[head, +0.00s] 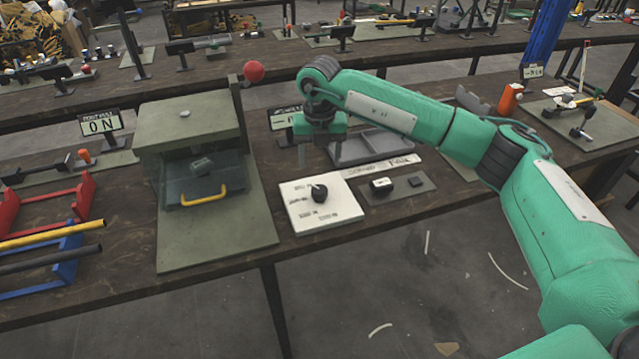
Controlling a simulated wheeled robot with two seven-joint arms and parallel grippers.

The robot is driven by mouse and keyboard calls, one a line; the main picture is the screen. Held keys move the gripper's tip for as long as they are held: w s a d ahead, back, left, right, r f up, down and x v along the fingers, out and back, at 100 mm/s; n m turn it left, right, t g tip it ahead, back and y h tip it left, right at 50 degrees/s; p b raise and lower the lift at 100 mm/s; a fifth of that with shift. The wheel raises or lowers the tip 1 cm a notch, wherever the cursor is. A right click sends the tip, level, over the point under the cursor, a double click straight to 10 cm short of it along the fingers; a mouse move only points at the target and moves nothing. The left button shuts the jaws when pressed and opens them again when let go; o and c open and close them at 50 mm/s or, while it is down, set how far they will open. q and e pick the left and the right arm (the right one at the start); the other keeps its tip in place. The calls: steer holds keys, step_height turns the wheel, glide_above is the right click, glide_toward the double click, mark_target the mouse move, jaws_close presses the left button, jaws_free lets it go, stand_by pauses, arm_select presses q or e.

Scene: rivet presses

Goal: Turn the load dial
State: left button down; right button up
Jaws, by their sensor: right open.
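The load dial is a black knob (319,194) with a pale pointer, set on a white panel (342,208) with printed marks around it. The panel lies on the bench to the right of the press. My right gripper (317,153) points down, above and behind the dial as I see it, apart from it. It is open and empty, though its fingers are hard to make out. My left gripper is out of view.
A green press (190,115) with a yellow handle (204,196) and red-ball lever (254,71) stands left of the panel. A display (100,123) reads ON. A grey tray (372,148) and a plate with a white switch (382,186) lie right of it.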

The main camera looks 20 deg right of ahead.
mark_target(319, 189)
step_height(319, 189, down, 9)
steer(key=shift+f+p, duration=0.1)
steer(key=shift+p, duration=0.55)
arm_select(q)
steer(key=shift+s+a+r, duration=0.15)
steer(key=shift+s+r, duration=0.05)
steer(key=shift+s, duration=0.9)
arm_select(e)
steer(key=c, duration=0.9)
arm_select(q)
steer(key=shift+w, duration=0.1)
arm_select(e)
steer(key=shift+c, duration=0.4)
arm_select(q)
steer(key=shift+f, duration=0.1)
